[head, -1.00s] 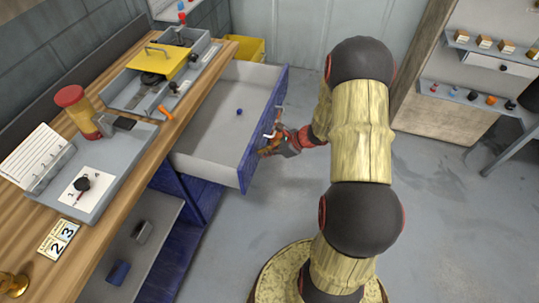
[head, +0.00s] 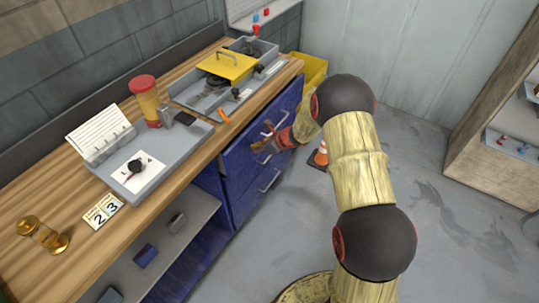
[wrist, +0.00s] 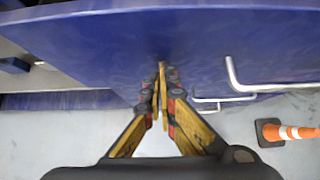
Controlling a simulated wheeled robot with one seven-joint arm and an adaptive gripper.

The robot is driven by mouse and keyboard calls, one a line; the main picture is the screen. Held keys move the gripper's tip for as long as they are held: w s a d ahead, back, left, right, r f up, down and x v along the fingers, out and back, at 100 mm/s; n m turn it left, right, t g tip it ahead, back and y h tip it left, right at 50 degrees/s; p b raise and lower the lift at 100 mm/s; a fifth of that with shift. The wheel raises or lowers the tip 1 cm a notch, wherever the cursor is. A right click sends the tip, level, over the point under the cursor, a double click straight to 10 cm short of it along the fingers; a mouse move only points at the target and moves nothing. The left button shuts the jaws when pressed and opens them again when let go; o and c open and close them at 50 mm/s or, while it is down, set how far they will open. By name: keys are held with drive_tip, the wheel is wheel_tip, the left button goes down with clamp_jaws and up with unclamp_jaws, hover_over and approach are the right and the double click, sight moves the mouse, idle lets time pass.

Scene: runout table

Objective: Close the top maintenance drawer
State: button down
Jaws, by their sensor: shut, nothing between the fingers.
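The top maintenance drawer (head: 247,153) has a blue front and sits under the wooden worktop. Its inside is not visible, and I see no clear gap in the head view. My gripper (head: 260,146) is in front of this blue face, near its metal handle (head: 269,127). In the wrist view my gripper (wrist: 161,70) is shut and empty, with its tips at or very near the blue front (wrist: 90,45). The handle (wrist: 236,76) is to the right of the fingers there. Whether the tips touch the front cannot be told.
A lower drawer handle (head: 270,180) sticks out below. An orange cone (head: 320,156) stands on the floor beside the cabinet and a yellow bin (head: 313,70) is behind it. The worktop (head: 60,200) carries trays and tools. Open floor (head: 440,180) lies to the right.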

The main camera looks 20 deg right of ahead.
sight(249, 145)
drive_tip(key=shift+w+a, duration=1.1)
drive_tip(key=shift+w, duration=0.3)
drive_tip(key=shift+r, duration=0.1)
drive_tip(key=shift+d, duration=0.1)
